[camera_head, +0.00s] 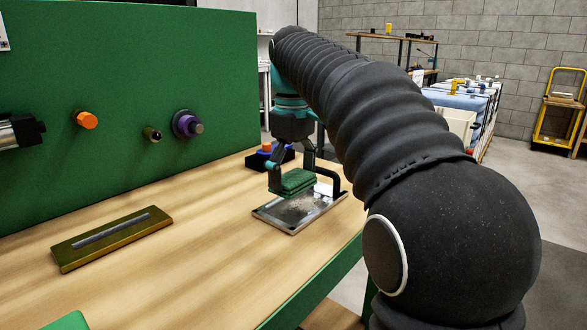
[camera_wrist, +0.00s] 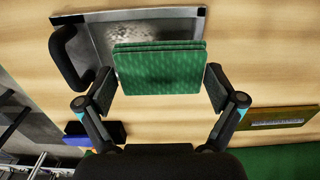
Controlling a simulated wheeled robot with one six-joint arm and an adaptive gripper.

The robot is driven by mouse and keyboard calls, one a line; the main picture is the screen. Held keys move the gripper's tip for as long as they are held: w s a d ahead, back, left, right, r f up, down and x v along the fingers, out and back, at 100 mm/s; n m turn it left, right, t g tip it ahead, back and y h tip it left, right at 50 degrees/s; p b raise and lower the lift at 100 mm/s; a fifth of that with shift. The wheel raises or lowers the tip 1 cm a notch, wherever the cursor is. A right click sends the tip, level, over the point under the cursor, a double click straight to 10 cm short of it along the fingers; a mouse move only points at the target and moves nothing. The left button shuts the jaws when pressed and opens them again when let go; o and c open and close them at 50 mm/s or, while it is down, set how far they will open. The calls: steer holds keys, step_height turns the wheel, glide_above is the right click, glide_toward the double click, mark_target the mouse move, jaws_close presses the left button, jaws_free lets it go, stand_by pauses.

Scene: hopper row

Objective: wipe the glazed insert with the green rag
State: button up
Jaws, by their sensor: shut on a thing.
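The green rag (camera_head: 292,181), a folded pad, is between the fingers of my gripper (camera_head: 295,178), which is shut on it. In the wrist view the rag (camera_wrist: 160,68) spans the space between both fingertips (camera_wrist: 159,85). The glazed insert (camera_head: 300,212) is a shiny grey metal plate with a pale rim and a black handle at its right. A speckled, whitish patch shows on its face. The rag is over the insert's rear left part and hides some of it; I cannot tell whether they touch. The insert (camera_wrist: 98,32) also shows behind the rag in the wrist view.
A brass-coloured slotted plate (camera_head: 110,239) lies on the wooden bench (camera_head: 190,270) to the left. A dark blue box with an orange knob (camera_head: 262,158) stands behind the insert. A green panel (camera_head: 120,60) with knobs borders the bench. Bench between plate and insert is clear.

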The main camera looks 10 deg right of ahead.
mark_target(300, 206)
step_height(300, 206, down, 5)
steer(key=shift+r+b, duration=0.2)
steer(key=shift+b, duration=0.95)
steer(key=shift+w+d+r+p, duration=0.3)
steer(key=shift+d+p, duration=0.15)
steer(key=shift+p, duration=0.1)
steer(key=shift+w+d+r+p, duration=0.15)
steer(key=shift+w+d+p, duration=0.15)
steer(key=shift+d+p, duration=0.2)
steer(key=shift+w+d+f+p, duration=0.15)
steer(key=shift+w+d+p, duration=0.45)
steer(key=shift+d, duration=0.2)
steer(key=shift+a, duration=0.1)
steer(key=shift+s+a, duration=0.6)
steer(key=shift+a, duration=0.2)
steer(key=shift+f+b, duration=0.5)
steer(key=shift+f, duration=0.05)
